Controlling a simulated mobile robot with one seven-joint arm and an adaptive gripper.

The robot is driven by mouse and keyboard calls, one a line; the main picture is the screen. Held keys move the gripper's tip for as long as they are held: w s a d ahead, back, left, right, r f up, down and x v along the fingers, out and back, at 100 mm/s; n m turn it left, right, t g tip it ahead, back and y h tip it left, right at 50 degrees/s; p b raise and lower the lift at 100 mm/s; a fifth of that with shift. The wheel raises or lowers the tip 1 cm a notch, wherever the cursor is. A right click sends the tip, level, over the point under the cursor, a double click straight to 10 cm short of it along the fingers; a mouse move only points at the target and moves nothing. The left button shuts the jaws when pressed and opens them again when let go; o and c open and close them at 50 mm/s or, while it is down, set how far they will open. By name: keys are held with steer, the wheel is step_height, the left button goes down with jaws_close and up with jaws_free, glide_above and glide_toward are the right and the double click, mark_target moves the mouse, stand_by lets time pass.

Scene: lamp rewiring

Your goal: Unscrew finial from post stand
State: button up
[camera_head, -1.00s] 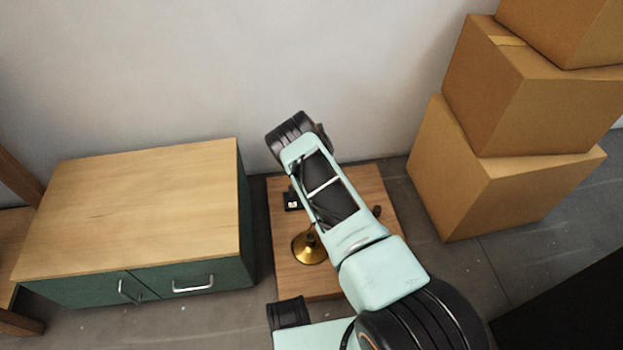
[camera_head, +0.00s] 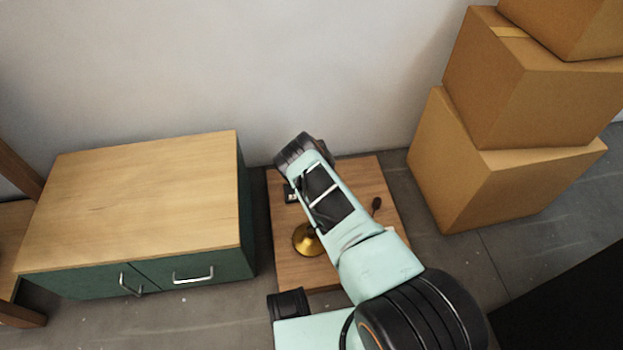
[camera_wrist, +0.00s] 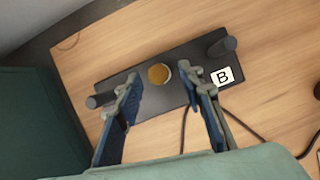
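The post stand is a dark rectangular plate (camera_wrist: 160,112) with a short dark post near each end and a white label marked "B". It lies on the wooden tabletop. A round brass-coloured piece (camera_wrist: 159,74), apparently the finial, shows from above near the plate's middle. My gripper (camera_wrist: 161,80) is open, with one finger on each side of the brass piece and a visible gap to each. In the head view my arm covers the gripper's fingers and most of the stand; only a dark part of the stand (camera_head: 291,194) shows.
A brass lamp base (camera_head: 306,240) stands on the wooden table (camera_head: 300,275), beside my arm. A small dark object (camera_head: 376,205) lies to the right. Cables (camera_wrist: 184,130) run near the plate. A green cabinet (camera_head: 140,205) stands left; stacked boxes (camera_head: 495,170) stand right.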

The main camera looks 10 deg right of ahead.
jaws_close()
steer(key=shift+d+r+n+p, duration=0.15)
steer(key=shift+d+n+p, duration=0.05)
steer(key=shift+n+p, duration=0.3)
steer(key=shift+n+y, duration=0.5)
steer(key=shift+n, duration=0.2)
steer(key=n, duration=0.2)
steer(key=n+y+b, duration=0.1)
steer(key=shift+w+d+f+n, duration=0.1)
steer(key=shift+d+f+n, duration=0.15)
steer(key=shift+n, duration=0.05)
steer(key=shift+r+n+g+y, duration=0.15)
steer(key=shift+n+g+y, duration=0.2)
steer(key=shift+n, duration=0.65)
